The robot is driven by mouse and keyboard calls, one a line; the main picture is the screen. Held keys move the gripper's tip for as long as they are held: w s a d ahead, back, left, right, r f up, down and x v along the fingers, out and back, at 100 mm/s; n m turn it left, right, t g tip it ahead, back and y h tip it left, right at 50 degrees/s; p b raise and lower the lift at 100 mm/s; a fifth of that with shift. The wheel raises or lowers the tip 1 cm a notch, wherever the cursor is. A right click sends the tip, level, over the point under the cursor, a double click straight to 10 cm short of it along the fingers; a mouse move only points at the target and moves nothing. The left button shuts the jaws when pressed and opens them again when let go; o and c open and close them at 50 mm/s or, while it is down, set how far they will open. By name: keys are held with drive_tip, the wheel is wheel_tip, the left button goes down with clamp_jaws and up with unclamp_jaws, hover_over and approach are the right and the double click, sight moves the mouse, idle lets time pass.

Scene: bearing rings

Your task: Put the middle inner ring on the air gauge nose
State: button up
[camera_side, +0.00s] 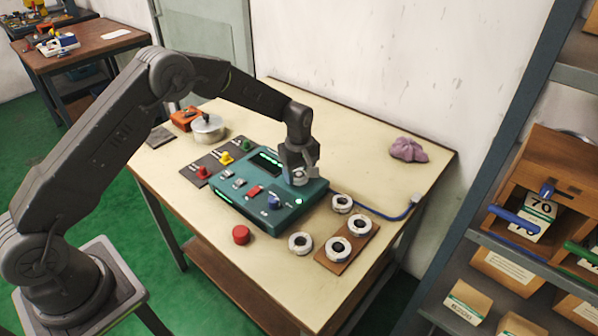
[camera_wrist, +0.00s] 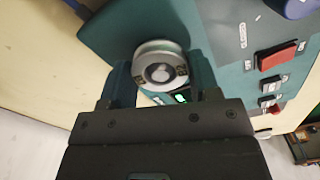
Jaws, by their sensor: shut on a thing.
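My gripper (camera_side: 299,162) is over the right end of the green air gauge (camera_side: 262,205), pointing down. It is shut on a pale metal inner ring (camera_side: 298,178), held at the gauge's top. In the wrist view the ring (camera_wrist: 158,49) sits between the two fingers of my gripper (camera_wrist: 160,82), with dark markings on its face. A grey round shape with a light centre, perhaps the nose (camera_wrist: 161,72), shows in the ring's hole. I cannot tell whether the ring is seated fully down. Two more rings stand on a brown wooden board (camera_side: 337,266).
One loose ring (camera_side: 342,203) lies behind the board and another ring (camera_side: 301,242) lies left of it. A red cap (camera_side: 241,235) is in front of the gauge. A blue hose (camera_side: 385,214) runs right. A purple cloth (camera_side: 408,150) lies at the back right, with clear table before it.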

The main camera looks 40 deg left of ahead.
drive_tip(key=o, duration=1.1)
drive_tip(key=shift+r, duration=0.1)
drive_tip(key=shift+r, duration=3.65)
